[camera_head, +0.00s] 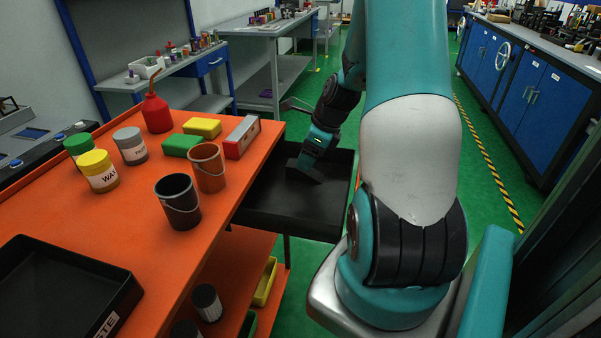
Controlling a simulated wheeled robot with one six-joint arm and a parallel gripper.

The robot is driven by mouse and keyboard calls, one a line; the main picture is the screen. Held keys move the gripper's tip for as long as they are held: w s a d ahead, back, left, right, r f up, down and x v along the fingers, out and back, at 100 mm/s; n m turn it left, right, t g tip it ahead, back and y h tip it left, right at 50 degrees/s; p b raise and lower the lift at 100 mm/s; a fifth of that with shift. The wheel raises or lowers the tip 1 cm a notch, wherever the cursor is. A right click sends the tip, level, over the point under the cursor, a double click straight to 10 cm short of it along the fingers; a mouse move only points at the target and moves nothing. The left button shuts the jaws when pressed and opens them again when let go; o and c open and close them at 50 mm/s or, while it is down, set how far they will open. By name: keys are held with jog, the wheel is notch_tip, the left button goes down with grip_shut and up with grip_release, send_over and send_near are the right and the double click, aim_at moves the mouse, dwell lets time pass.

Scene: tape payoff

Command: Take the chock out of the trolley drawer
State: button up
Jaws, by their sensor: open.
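The trolley drawer (267,222) is a black open tray, pulled out from the right side of the orange trolley (236,178). My gripper (305,167) reaches down into the far part of the drawer, and it is open. Its dark fingers blend with the dark drawer floor. I cannot make out the chock; a dark grey shape at the fingertips could be part of the gripper or the chock.
On the trolley top stand a dark bucket (178,203), a brown bucket (208,168), several cans, a red oil can (157,112), yellow (203,128) and green (181,145) blocks, and a black tray (65,292). Green floor is free right of the drawer.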

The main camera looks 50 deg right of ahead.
jog(key=x, duration=0.5)
jog(key=shift+w+d, duration=0.15)
jog(key=shift+w, duration=0.1)
jog(key=shift+c, duration=0.4)
jog(key=c, duration=1)
